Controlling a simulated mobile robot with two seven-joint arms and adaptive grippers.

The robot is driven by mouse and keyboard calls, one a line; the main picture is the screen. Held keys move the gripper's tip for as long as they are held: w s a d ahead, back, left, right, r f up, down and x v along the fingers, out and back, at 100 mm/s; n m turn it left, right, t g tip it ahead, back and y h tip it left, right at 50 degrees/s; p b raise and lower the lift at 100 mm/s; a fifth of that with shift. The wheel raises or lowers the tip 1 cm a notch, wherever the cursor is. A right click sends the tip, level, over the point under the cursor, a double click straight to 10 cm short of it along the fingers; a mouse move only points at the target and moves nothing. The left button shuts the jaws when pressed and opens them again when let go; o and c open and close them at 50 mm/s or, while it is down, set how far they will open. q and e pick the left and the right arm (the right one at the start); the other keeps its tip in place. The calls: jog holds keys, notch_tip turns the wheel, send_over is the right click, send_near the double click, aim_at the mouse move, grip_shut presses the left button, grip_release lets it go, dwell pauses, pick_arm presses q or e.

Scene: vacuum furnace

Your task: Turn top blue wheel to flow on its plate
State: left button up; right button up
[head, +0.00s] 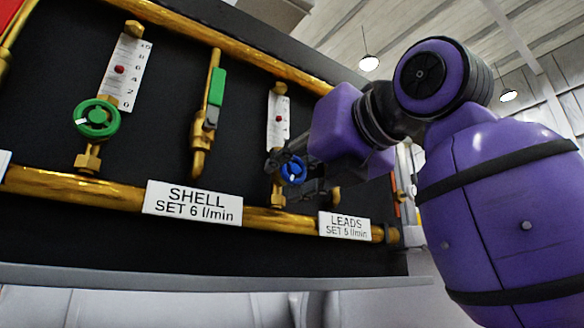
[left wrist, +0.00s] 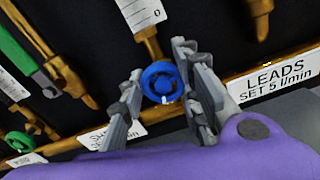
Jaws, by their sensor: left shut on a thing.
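The blue wheel (head: 292,171) sits at the foot of a white flow scale (head: 278,122) with a red float around its middle. A plate reading LEADS SET 5 l/min (head: 344,226) is below it on the right. In the left wrist view the blue wheel (left wrist: 161,83) lies between the fingers of my left gripper (left wrist: 158,68), one on each side. In the head view my left gripper (head: 288,163) is at the wheel and partly covers it. It is shut on the wheel. The LEADS plate (left wrist: 270,78) also shows in the wrist view. My right gripper is out of view.
A second scale with a green wheel (head: 97,118) is on the left, over a SHELL SET 6 l/min plate (head: 192,204). Between them is a valve with a green lever (head: 217,87). Gold pipes (head: 90,188) run along the black panel.

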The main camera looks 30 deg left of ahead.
pick_arm(q)
jog(key=shift+s, duration=0.1)
jog(key=o, duration=0.8)
jog(key=shift+o, duration=1.4)
jog(key=shift+s, duration=0.15)
jog(key=shift+d, duration=0.45)
jog(key=v, duration=0.6)
jog(key=shift+s+d, duration=0.2)
jog(key=shift+s, duration=0.05)
jog(key=shift+r, duration=0.1)
